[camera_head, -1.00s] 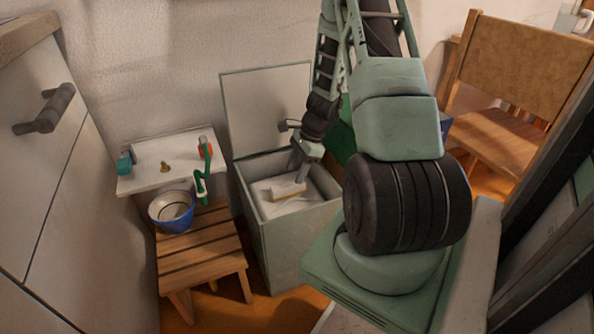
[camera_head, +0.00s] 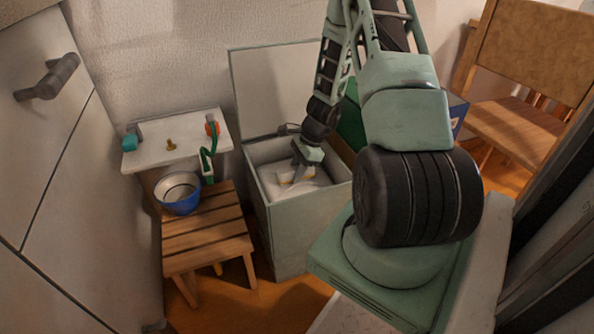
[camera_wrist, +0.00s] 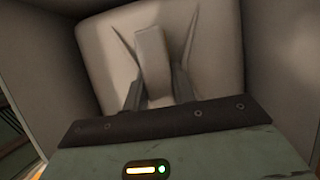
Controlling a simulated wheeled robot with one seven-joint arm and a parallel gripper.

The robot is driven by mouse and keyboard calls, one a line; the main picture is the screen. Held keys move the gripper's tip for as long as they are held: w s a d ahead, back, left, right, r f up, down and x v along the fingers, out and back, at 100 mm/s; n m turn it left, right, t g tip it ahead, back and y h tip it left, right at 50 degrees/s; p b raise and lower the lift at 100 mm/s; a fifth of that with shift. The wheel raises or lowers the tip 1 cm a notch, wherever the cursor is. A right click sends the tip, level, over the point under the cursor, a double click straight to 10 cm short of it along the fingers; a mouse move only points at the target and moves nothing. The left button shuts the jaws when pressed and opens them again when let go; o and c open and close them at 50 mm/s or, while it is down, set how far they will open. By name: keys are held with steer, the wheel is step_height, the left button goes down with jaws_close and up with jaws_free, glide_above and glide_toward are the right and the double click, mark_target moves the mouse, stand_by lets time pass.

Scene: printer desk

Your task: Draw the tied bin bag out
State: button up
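The pale bin bag (camera_head: 312,184) lies inside a grey-green square bin (camera_head: 292,231) with its lid (camera_head: 270,90) raised against the wall. In the wrist view the bag (camera_wrist: 95,55) fills the bottom of the bin, and a pale upright strip, seemingly its tied neck (camera_wrist: 152,58), rises between my fingers. My gripper (camera_head: 290,181) reaches down into the bin. In the wrist view my gripper (camera_wrist: 156,60) appears open, with a finger on each side of the neck and a gap showing at the left. Contact at the neck's base cannot be told.
A slatted wooden stool (camera_head: 205,232) with a blue-and-white bowl (camera_head: 181,195) stands left of the bin. Behind it is a pale ledge (camera_head: 150,153) with small fittings. A wooden chair (camera_head: 520,120) is at the right. The bin walls closely surround my gripper.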

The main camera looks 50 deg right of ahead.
jaws_close()
stand_by(1.0)
steer(key=shift+o, duration=0.2)
jaws_free()
jaws_close()
steer(key=shift+r+p, duration=0.8)
